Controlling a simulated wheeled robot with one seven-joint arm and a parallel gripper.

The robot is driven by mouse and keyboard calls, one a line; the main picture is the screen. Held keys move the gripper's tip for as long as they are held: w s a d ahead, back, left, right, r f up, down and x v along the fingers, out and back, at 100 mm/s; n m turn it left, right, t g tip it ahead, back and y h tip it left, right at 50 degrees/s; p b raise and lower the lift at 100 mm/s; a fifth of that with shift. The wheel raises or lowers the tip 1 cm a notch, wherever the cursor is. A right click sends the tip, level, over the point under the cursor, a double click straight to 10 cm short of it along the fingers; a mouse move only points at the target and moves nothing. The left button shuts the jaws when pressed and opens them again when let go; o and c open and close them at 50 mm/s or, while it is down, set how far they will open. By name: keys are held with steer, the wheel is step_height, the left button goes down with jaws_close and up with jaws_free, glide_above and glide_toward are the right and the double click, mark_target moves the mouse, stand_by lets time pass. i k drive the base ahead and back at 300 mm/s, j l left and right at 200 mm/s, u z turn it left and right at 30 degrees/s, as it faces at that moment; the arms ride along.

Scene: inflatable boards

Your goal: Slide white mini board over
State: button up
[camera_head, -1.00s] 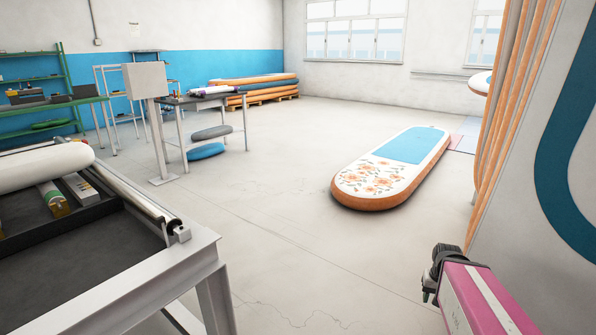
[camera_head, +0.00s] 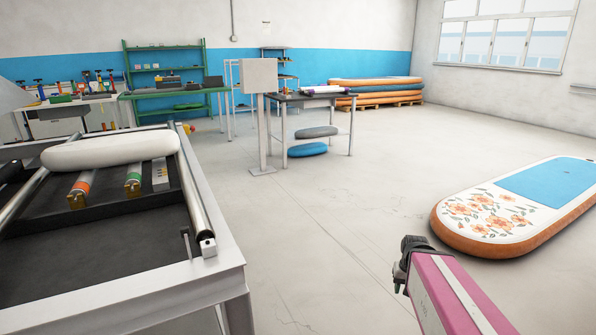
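A white mini board (camera_head: 110,151), thick and rounded, lies across the far part of the framed work table (camera_head: 225,262) at the left. Two rollers or tubes with orange and green bands and a grey block show just in front of it. My gripper (camera_head: 401,272), dark and at the end of my pink arm, is over open floor at the lower right, well away from the white board. It is small and seen from behind, so its fingers are unclear.
A large flowered paddle board (camera_head: 545,190) lies on the floor at the right. A grey post with a box (camera_head: 259,80) and a small table (camera_head: 318,97) stand in the middle back. Stacked boards (camera_head: 375,90) lie behind. The floor between the work table and paddle board is clear.

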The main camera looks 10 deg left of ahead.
mark_target(114, 150)
steer(key=i+l+u, duration=0.1)
steer(key=i, duration=1.65)
steer(key=u, duration=0.9)
steer(key=i+l+u, duration=0.1)
steer(key=u, duration=0.8)
steer(key=l+u, duration=0.1)
steer(key=u, duration=0.8)
